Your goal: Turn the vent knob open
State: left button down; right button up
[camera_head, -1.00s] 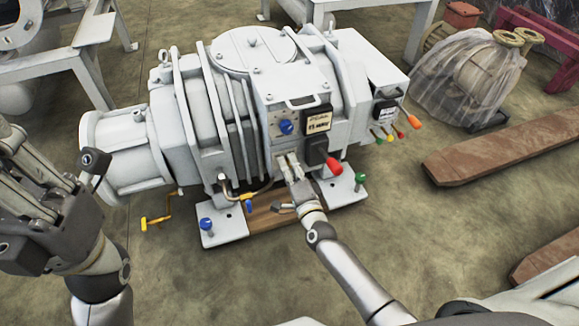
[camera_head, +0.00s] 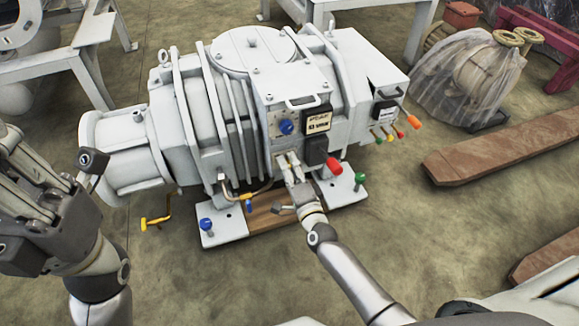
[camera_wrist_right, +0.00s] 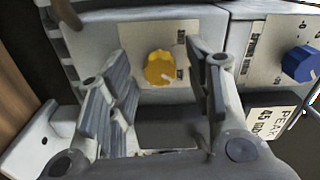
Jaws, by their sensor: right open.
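A yellow knob (camera_wrist_right: 160,68) sits on a pale plate on the machine's front face in the right wrist view. A blue knob (camera_wrist_right: 301,63) is to its right there, and also shows on the front panel in the head view (camera_head: 286,127). No readable label shows which is the vent knob. My right gripper (camera_wrist_right: 160,55) is open, its fingers on either side of the yellow knob with gaps. In the head view my right gripper (camera_head: 288,160) is at the machine's front and hides the yellow knob. My left gripper (camera_head: 35,190) is at the left edge, partly cut off.
The white vacuum machine (camera_head: 222,100) stands on the floor. A red-ended lever (camera_head: 333,166) and a black box (camera_head: 315,150) are close right of my right gripper. A yellow crank (camera_head: 155,222) sticks out low at left. Wooden beams (camera_head: 490,150) lie to the right.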

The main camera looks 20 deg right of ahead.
jog(key=s, duration=1.1)
jog(key=shift+s+d, duration=0.25)
